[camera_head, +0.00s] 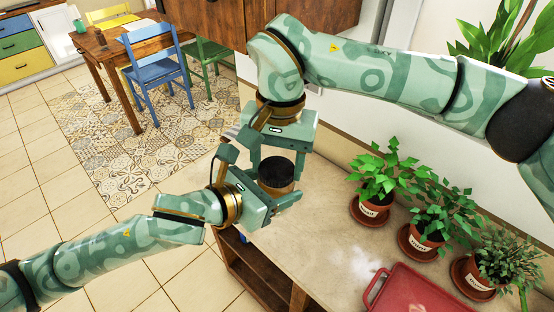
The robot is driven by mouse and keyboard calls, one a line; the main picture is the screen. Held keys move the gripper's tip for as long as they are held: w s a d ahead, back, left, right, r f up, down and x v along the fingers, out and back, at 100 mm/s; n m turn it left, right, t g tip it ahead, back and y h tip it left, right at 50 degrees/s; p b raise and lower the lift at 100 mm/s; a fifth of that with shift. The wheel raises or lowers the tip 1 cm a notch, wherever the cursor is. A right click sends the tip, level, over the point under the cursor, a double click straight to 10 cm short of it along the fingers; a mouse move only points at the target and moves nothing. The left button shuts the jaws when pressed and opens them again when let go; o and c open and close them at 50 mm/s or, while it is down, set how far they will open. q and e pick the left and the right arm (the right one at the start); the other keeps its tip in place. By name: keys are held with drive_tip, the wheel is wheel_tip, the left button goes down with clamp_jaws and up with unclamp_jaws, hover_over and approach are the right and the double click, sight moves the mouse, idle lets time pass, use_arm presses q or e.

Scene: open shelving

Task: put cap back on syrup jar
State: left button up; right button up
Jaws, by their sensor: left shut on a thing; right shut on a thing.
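The syrup jar (274,190) is a small amber-brown jar, held upright above the counter. My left gripper (268,196) reaches in from the left and is shut around its body, hiding part of it. The round black cap (277,171) is at the jar's mouth, directly over the body. My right gripper (277,162) comes down from above and is shut on the cap, one finger on each side. I cannot tell whether the cap is seated or slightly apart from the jar.
The stone-coloured counter (325,235) is clear below and right of the grippers. Several potted herbs (430,236) line its right side. A red tray (415,292) lies at the front. A wooden cabinet (215,22) hangs at the back. Table and chairs stand far left.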

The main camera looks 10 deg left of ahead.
drive_tip(key=m, duration=1.8)
drive_tip(key=shift+s+m, duration=0.1)
drive_tip(key=shift+m, duration=0.2)
drive_tip(key=m, duration=3.2)
drive_tip(key=shift+m, duration=0.3)
drive_tip(key=o, duration=1.1)
drive_tip(key=shift+f, duration=0.1)
